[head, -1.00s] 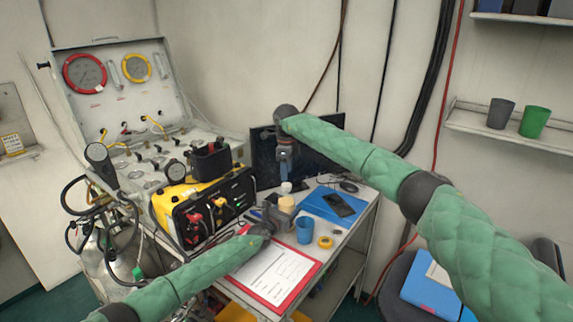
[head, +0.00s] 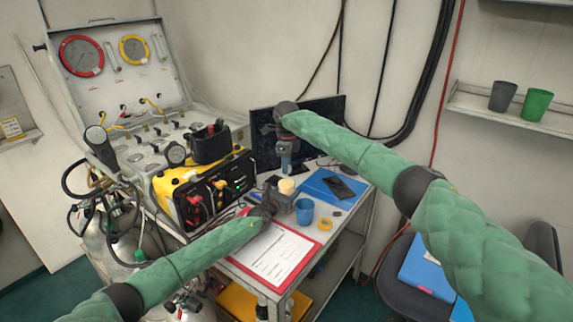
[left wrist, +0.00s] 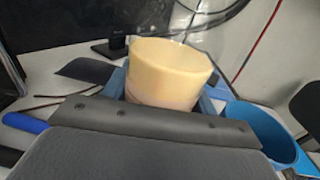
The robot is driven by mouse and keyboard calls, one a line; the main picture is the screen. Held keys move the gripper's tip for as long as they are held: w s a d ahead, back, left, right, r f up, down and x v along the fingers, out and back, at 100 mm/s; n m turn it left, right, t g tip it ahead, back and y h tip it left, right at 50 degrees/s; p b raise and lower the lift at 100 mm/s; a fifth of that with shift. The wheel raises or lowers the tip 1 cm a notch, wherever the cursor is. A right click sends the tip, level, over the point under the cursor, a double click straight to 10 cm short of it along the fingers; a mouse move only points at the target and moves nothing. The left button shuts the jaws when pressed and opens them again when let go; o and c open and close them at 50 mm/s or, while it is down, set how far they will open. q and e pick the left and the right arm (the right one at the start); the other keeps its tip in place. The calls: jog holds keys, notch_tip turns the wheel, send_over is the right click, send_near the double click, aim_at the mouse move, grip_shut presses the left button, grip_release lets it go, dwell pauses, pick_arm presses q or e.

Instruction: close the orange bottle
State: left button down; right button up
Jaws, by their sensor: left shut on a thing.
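The pale orange bottle (head: 287,186) is near the back of the table. In the left wrist view the bottle (left wrist: 168,72) is a cream-yellow cylinder standing up between the fingers, and its upper rim shows. My left gripper (head: 278,202) is shut on it from the front left. My right gripper (head: 287,165) points down just behind and above the bottle in the picture. Its fingertips are too small to tell whether they are open or hold something. No separate cap can be made out now.
A blue cup (head: 304,211) and a yellow tape roll (head: 327,225) stand right of the bottle. A red clipboard (head: 309,254) lies in front. A yellow device (head: 180,186) is at left, a monitor (head: 325,108) behind, a phone on a blue folder (head: 318,190) at right.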

jog(key=m, duration=0.8)
jog(key=o, duration=1.1)
jog(key=shift+r, duration=0.1)
jog(key=shift+r, duration=2.15)
jog(key=shift+c, duration=0.4)
